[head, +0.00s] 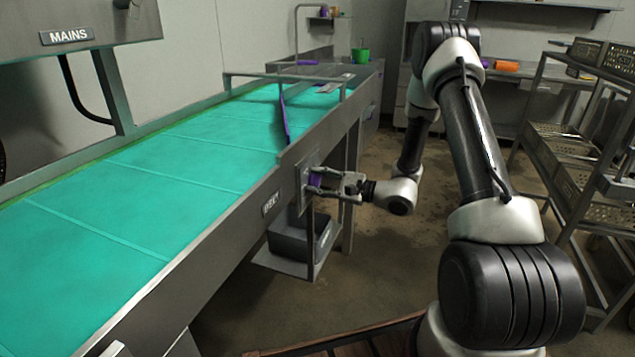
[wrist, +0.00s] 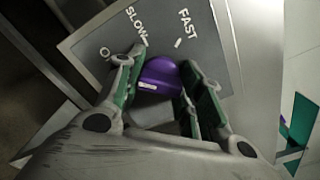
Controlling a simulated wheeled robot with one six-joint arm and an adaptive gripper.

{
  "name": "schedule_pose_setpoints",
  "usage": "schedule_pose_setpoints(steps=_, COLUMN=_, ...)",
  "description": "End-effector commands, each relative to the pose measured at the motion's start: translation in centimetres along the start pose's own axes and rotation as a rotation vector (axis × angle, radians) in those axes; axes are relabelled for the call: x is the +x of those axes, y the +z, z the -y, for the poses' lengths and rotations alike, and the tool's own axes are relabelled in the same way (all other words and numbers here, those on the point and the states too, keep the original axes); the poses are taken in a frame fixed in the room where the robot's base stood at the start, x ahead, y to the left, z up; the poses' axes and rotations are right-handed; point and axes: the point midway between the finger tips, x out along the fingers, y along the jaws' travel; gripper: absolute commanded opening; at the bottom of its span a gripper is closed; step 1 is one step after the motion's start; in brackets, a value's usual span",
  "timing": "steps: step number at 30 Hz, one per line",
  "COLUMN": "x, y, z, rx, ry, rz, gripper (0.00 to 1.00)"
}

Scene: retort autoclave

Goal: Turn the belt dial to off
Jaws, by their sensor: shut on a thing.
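The purple belt dial (wrist: 160,76) sits on a grey plate (wrist: 88,45) in the wrist view. The plate reads SLOW and FAST, and a third label at its left is partly hidden by a finger. My gripper (head: 318,188) is shut on the dial, with one finger on each side of it. A short white mark shows on the dial's face, near its lower left edge. In the head view the dial (head: 315,180) is small and partly covered by my fingers, on the side of the conveyor near the BELT label (head: 271,204).
The green conveyor belt (head: 150,190) runs along the left, under a MAINS box (head: 100,25). A grey bin (head: 300,240) stands below the dial plate. A rack with perforated trays (head: 570,150) stands at the right. Open floor lies between.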

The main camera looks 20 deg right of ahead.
Motion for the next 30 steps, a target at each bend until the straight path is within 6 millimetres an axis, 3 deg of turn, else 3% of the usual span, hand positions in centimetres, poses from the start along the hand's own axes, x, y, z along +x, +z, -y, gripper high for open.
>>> schedule_pose_setpoints(steps=11, x=0.0, y=0.0, z=-0.1, rx=-0.005, ry=0.002, rz=-0.001, gripper=0.13)
schedule_pose_setpoints(steps=12, x=0.0, y=0.0, z=-0.1, rx=-0.004, ry=0.002, rz=-0.001, gripper=0.39)
schedule_pose_setpoints(steps=16, x=0.0, y=0.0, z=-0.1, rx=-0.004, ry=0.002, rz=-0.001, gripper=0.59)
schedule_pose_setpoints(steps=25, x=-0.1, y=0.0, z=0.0, rx=-0.004, ry=0.001, rz=-0.001, gripper=0.59)
schedule_pose_setpoints(steps=30, x=-1.9, y=-0.1, z=0.1, rx=-0.004, ry=-0.002, rz=-0.003, gripper=0.59)
